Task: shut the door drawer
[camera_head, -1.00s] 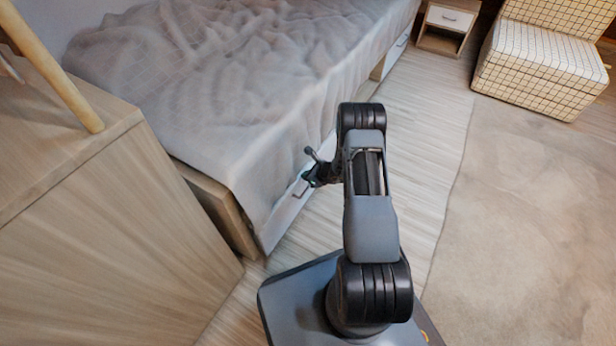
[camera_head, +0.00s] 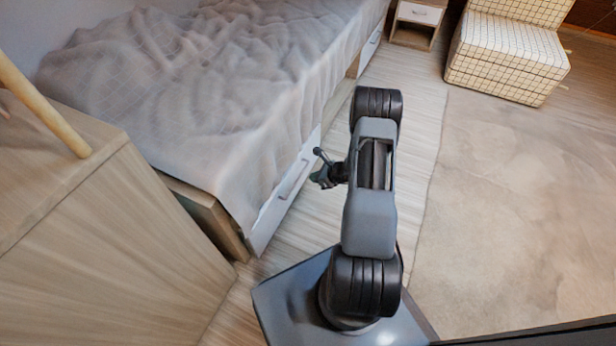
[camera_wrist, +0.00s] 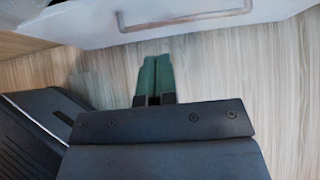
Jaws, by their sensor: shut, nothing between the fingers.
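The white drawer front (camera_head: 262,222) sits low in the side of the bed, partly under the hanging bedspread. Its grey bar handle (camera_head: 294,180) faces the floor strip. How far the drawer stands out from the bed frame is hard to tell. In the wrist view the drawer front (camera_wrist: 90,28) crosses the top, with its handle (camera_wrist: 185,18) near the upper edge. My gripper (camera_head: 316,180) is just right of the handle, apart from it. In the wrist view the green fingers of my gripper (camera_wrist: 157,68) are together, empty, over the floor, short of the drawer.
A wooden cabinet (camera_head: 110,240) stands at the left, close to the bed's near end. The bed (camera_head: 210,90) fills the upper left. A nightstand (camera_head: 415,25) and a checked chair (camera_head: 510,55) stand at the back. The rug (camera_head: 510,200) at right is clear.

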